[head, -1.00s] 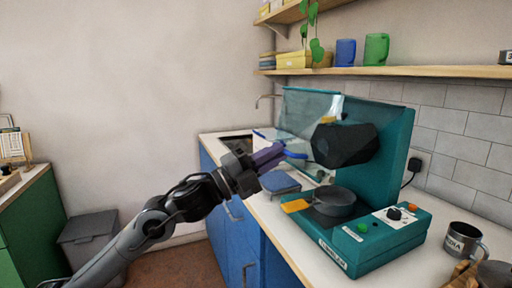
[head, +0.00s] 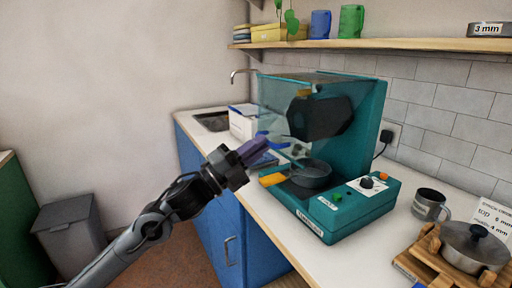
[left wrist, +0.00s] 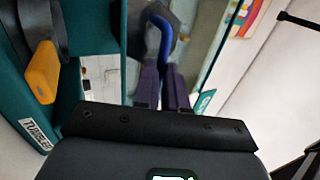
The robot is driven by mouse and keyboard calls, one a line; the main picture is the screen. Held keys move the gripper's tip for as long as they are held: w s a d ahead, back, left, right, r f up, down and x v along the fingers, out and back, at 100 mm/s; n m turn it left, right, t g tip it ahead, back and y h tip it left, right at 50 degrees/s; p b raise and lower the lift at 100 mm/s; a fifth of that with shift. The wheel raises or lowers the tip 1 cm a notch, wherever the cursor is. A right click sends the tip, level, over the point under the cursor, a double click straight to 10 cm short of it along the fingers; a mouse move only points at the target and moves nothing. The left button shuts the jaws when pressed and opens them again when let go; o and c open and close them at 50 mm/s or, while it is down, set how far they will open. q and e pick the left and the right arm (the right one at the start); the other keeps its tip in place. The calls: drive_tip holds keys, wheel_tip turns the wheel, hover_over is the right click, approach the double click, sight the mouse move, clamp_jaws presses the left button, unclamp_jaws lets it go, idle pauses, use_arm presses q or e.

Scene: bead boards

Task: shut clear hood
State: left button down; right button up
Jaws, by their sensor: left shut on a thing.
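The clear hood (head: 272,100) hangs from the top of the teal machine (head: 368,120), its see-through panel tilted down over the front. A blue handle (head: 272,136) is at the hood's lower edge. My left gripper (head: 262,144) has purple fingers shut on this handle; the left wrist view shows the curved blue handle (left wrist: 160,32) between the fingers (left wrist: 162,82). A dark pan (head: 312,174) with an orange handle (head: 272,180) sits on the machine's base, below the hood. The orange handle also shows in the left wrist view (left wrist: 42,72). My right gripper is out of view.
A grey mug (head: 429,204) and a lidded pot (head: 474,246) on a wooden stand are to the right on the white counter (head: 335,256). A white box (head: 243,121) stands behind, near the sink (head: 211,121). A shelf (head: 400,44) runs above.

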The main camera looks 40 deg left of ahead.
use_arm(q)
drive_tip(key=c, duration=1.3)
unclamp_jaws()
drive_tip(key=shift+w+f, duration=0.3)
drive_tip(key=shift+f, duration=0.4)
drive_tip(key=shift+o, duration=0.6)
drive_tip(key=shift+d, duration=0.1)
drive_tip(key=shift+r, duration=0.2)
drive_tip(key=shift+s+r, duration=0.15)
drive_tip(key=p+v, duration=0.1)
drive_tip(key=v, duration=0.9)
drive_tip(key=shift+s+f, duration=0.2)
drive_tip(key=shift+s, duration=0.1)
drive_tip(key=shift+s+a+r, duration=0.1)
drive_tip(key=shift+a, duration=0.15)
